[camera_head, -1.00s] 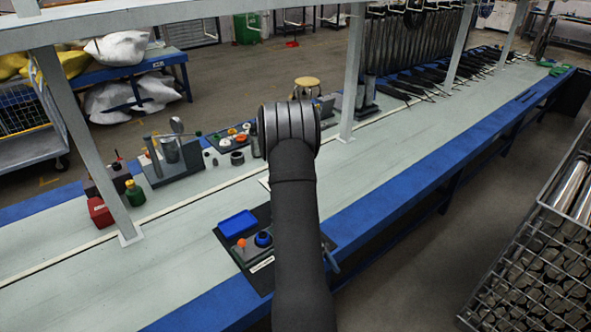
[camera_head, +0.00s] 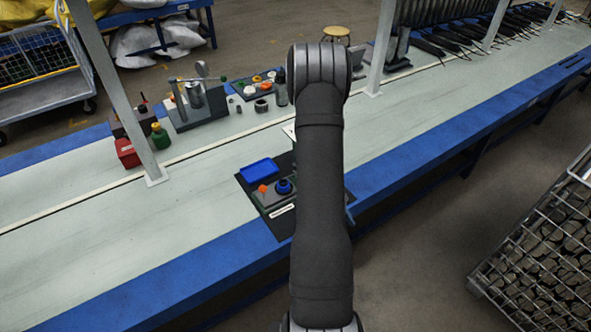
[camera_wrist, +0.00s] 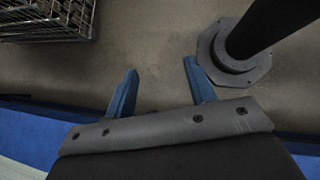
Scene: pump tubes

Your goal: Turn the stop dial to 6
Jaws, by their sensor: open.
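A dark control panel (camera_head: 246,181) lies near the front edge of the bench in the head view. It carries a blue round knob (camera_head: 284,187), an orange knob (camera_head: 262,189) and a white label strip (camera_head: 282,211). I cannot tell which part is the stop dial, and no numbers are readable. My arm covers the panel's right side. In the wrist view my gripper (camera_wrist: 161,67) is open and empty, its two blue fingers apart above the floor. The panel and its knobs are not in the wrist view.
Along the far side are a red box (camera_head: 127,153), a green bottle (camera_head: 160,136) and a metal fixture (camera_head: 196,103). A white post (camera_head: 118,100) rises from the bench. The bench left of the panel is clear. A wire basket (camera_head: 548,250) stands at right.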

